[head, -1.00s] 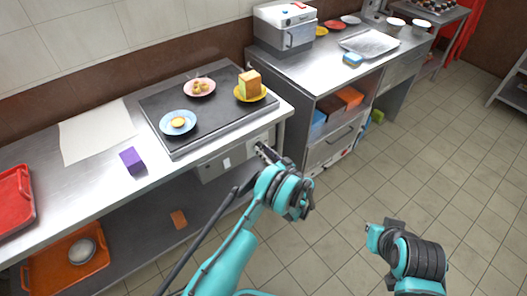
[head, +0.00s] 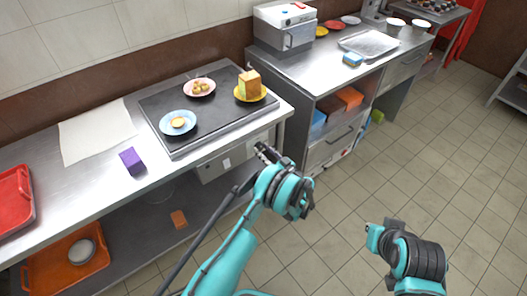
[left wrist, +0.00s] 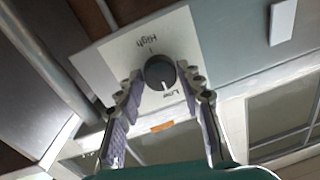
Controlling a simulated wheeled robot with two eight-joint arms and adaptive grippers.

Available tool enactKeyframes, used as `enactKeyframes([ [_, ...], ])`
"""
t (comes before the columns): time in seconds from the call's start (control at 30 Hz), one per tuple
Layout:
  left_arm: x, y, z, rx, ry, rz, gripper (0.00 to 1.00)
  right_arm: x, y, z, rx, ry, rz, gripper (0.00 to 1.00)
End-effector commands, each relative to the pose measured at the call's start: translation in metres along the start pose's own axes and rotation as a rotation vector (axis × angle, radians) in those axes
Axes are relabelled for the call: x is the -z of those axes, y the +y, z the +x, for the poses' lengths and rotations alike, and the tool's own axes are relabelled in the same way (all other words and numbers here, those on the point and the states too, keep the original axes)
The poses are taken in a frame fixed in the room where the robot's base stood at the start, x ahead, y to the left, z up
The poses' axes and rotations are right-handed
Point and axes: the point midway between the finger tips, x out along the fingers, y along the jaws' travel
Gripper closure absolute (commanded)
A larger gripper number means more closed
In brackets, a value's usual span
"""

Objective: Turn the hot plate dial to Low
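The hot plate dial (left wrist: 160,72) is a dark round knob on a pale panel (left wrist: 105,55) in the left wrist view. The panel shows High and Low upside down, with Low nearer my gripper. The dial's white mark points down the picture, toward Low. My left gripper (left wrist: 163,77) is open, one finger on each side of the dial, with gaps between. In the head view my left gripper (head: 264,153) is at the counter's front, right of the control box (head: 222,163), and the dial is hidden there. My right arm (head: 415,262) shows at lower right; its fingers do not show.
The dark hot plate (head: 212,125) bears a blue plate (head: 178,122), a pink plate (head: 199,87) and a yellow plate (head: 249,94) with food. A purple block (head: 132,161) lies on the counter. A drawer cabinet (head: 333,140) stands to the right. The floor in front is clear.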

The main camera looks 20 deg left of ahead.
Motion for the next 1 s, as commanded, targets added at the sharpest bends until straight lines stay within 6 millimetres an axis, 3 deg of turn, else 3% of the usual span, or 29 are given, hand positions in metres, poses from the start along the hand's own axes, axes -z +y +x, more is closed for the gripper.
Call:
enactKeyframes([
  [0.33, 0.000, 0.000, -0.001, 0.000, 0.000, 0.001, 0.45, 0.000, 0.000, 0.000, 0.000, 0.000, 0.000, 1.00],
  [0.47, 0.000, 0.001, -0.011, -0.002, 0.001, 0.002, 0.45, 0.000, 0.000, 0.000, 0.000, 0.000, 0.000, 1.00],
  [0.8, 0.000, 0.001, -0.081, -0.004, 0.001, 0.001, 0.45, 0.000, 0.000, 0.000, 0.000, 0.000, 0.000, 1.00],
  [1.0, 0.000, 0.001, -0.111, -0.001, 0.001, 0.001, 0.45, 0.000, 0.000, 0.000, 0.000, 0.000, 0.000, 1.00],
])
